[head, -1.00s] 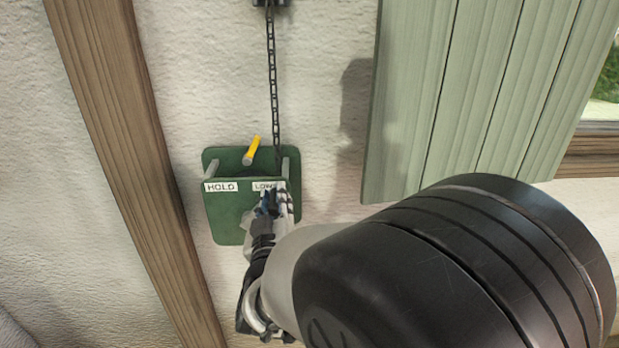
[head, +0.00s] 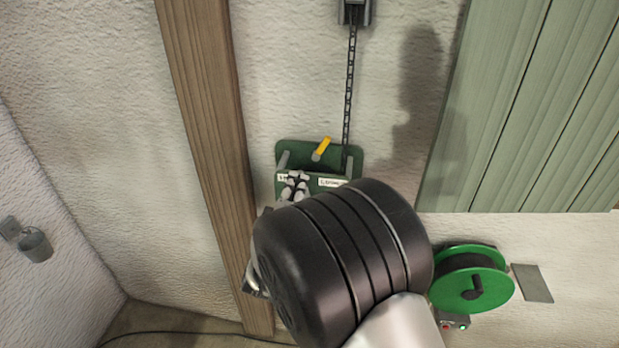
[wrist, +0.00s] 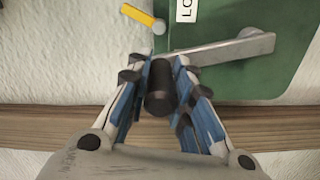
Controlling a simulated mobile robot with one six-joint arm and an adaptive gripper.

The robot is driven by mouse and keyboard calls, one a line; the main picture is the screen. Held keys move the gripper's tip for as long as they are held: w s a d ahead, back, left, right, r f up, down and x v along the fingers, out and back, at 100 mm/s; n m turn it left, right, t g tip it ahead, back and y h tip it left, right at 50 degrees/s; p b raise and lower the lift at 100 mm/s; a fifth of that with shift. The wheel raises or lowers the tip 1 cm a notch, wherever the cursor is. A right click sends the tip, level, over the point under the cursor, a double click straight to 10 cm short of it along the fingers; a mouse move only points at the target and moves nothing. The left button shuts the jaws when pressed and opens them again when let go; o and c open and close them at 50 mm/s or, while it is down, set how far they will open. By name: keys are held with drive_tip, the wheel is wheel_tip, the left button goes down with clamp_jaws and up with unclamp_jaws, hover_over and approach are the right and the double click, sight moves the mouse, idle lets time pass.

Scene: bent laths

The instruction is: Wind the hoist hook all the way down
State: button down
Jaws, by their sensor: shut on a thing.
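The green winch plate (head: 353,158) is on the wall, and a dark chain (head: 349,95) runs up from it. A yellow-tipped lever (head: 324,147) sits at its top, also seen in the wrist view (wrist: 138,15). A label reading LOWER (head: 332,182) shows on the front; the label left of it is mostly covered. In the wrist view my gripper (wrist: 160,75) is shut around the black crank knob (wrist: 160,92). The grey crank arm (wrist: 222,47) runs right from it to a hub on the green plate. My arm hides the crank in the head view. The hook is not visible.
A wooden post (head: 205,125) stands left of the winch, and green shutter boards (head: 520,120) are at upper right. A green reel (head: 495,283) and a small button box (head: 455,323) are at lower right.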

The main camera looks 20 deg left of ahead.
drive_tip(key=s+a+f+n+p, duration=0.1)
drive_tip(key=a+f+n+p, duration=0.3)
drive_tip(key=a+n, duration=0.3)
drive_tip(key=shift+s+f+n, duration=0.35)
drive_tip(key=shift+n, duration=0.25)
drive_tip(key=c, duration=1.4)
unclamp_jaws()
drive_tip(key=shift+f, duration=0.1)
drive_tip(key=v, duration=1.2)
drive_tip(key=shift+d, duration=0.1)
